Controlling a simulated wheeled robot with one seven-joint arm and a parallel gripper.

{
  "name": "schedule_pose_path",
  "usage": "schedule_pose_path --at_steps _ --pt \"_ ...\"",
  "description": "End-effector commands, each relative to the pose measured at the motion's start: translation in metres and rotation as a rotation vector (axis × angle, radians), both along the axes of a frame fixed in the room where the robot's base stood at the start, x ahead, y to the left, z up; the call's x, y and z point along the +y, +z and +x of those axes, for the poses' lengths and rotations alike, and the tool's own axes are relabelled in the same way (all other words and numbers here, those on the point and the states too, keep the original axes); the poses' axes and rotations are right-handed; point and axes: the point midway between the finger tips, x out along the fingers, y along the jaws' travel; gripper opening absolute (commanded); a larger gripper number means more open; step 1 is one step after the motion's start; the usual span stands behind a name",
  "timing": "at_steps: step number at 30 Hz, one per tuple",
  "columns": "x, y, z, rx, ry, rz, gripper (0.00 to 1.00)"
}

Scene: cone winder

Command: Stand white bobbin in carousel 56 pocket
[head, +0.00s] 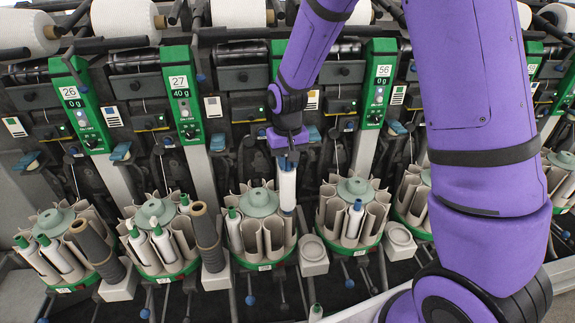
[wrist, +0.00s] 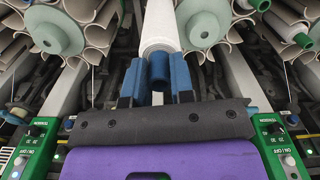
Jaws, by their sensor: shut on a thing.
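My gripper (head: 288,157) points down and is shut on the blue top of a white bobbin (head: 287,187). The bobbin hangs nearly upright, its lower end in front of the right edge of the middle carousel (head: 262,202); I cannot tell whether it touches. In the wrist view, blue fingertips (wrist: 157,85) grip the blue end, and the white bobbin (wrist: 160,28) runs out of the top. The panel marked 56 (head: 378,82) stands above the carousel (head: 355,187) to the right of my gripper. One pocket there holds a blue-topped white bobbin (head: 354,222).
Carousels at the left (head: 56,219) and (head: 155,210) hold green-topped white bobbins. Dark tubes (head: 206,237) stand upright between carousels. A pale block (head: 313,255) sits between the middle carousel and the one below 56. Panel 27 (head: 181,92) is left of my arm.

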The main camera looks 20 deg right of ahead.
Motion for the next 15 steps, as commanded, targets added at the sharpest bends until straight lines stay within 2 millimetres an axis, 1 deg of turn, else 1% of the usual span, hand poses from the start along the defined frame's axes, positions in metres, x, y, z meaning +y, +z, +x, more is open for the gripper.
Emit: schedule_pose_path --at_steps 10,15 --pt "0.000 0.002 0.000 -0.001 0.000 0.000 0.00" --pt "0.000 0.012 0.001 -0.002 0.000 0.000 0.00"
